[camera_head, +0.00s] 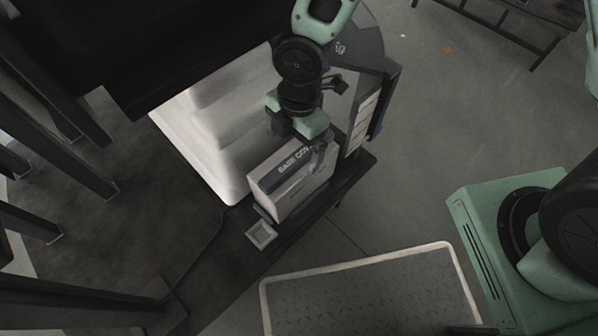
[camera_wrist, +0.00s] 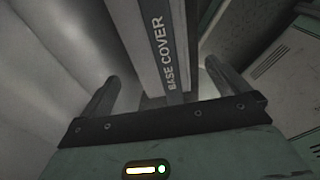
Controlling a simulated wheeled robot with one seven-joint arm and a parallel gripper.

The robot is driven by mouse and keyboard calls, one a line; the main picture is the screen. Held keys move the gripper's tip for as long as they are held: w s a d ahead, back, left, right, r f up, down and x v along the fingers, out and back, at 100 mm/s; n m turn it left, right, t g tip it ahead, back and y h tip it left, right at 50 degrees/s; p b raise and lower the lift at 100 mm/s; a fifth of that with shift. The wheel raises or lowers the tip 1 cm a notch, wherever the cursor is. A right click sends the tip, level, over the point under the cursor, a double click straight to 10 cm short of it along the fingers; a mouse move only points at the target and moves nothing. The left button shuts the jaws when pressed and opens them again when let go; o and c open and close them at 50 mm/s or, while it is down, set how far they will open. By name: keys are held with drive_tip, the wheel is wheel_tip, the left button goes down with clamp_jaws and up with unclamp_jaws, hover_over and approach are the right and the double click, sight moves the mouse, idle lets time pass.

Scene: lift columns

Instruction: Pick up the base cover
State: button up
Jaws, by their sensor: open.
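The base cover (camera_head: 285,200) is a pale box with a dark band lettered "BASE COVER". It stands upright on a dark bench in the head view, and my gripper (camera_head: 318,155) is at its upper right end, partly covering the lettering. In the wrist view the base cover (camera_wrist: 140,45) runs between the two fingers of my gripper (camera_wrist: 163,88). The fingers are apart, with a visible gap on each side of the box. Whether either finger touches it on its hidden sides cannot be told.
A large white moulded piece (camera_head: 205,125) lies left of the box. A dark grey curved holder (camera_head: 365,100) stands behind right. A pale-rimmed tray (camera_head: 355,262) is at the lower middle. Open floor lies to the right.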

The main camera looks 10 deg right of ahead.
sight(295, 153)
wheel_tip(295, 153, down, 5)
drive_tip(key=shift+w+d+r+b, duration=0.1)
drive_tip(key=shift+r+b, duration=0.05)
drive_tip(key=shift+b, duration=1.1)
drive_tip(key=shift+r, duration=0.1)
drive_tip(key=c, duration=1)
drive_tip(key=shift+r, duration=0.1)
